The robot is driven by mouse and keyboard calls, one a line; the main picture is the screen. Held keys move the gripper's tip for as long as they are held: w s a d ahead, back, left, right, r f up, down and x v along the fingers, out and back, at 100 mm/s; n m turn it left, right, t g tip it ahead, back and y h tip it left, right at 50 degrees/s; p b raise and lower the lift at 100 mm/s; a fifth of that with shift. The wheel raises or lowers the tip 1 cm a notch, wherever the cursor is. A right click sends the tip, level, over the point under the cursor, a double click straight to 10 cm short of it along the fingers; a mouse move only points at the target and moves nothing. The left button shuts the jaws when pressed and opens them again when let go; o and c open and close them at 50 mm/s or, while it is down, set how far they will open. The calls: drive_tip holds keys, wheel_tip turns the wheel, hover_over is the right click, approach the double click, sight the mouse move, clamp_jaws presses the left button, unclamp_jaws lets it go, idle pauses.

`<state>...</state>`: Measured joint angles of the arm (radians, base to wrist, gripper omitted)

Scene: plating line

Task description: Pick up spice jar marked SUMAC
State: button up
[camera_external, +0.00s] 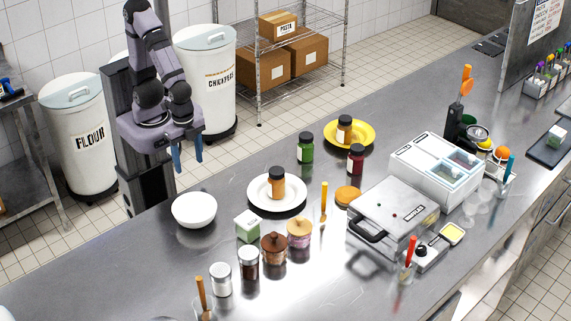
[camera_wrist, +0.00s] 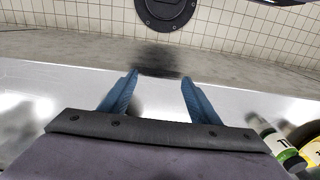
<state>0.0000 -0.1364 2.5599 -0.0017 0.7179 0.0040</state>
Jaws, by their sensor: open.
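Several jars with dark lids stand on the steel counter, and none of their labels can be read, so I cannot tell which is marked SUMAC. A dark red jar (camera_external: 356,160) stands in front of the yellow plate. A green jar (camera_external: 306,149) stands to its left. One orange-brown jar (camera_external: 277,185) is on the white plate (camera_external: 258,199), and another (camera_external: 344,129) is on the yellow plate (camera_external: 366,136). My gripper (camera_external: 187,160) is open and empty, raised left of the jars. Its blue fingers (camera_wrist: 158,85) are spread apart in the wrist view.
A white bowl (camera_external: 194,211) stands below my gripper in the picture. A small carton (camera_external: 248,226), lidded pots (camera_external: 274,249) and shakers (camera_external: 221,279) stand in front of the white plate. A press grill (camera_external: 394,209) is right of them. Jars (camera_wrist: 272,142) show at the wrist view's right edge.

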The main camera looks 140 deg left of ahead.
drive_tip(key=shift+o, duration=0.4)
drive_tip(key=shift+o, duration=1)
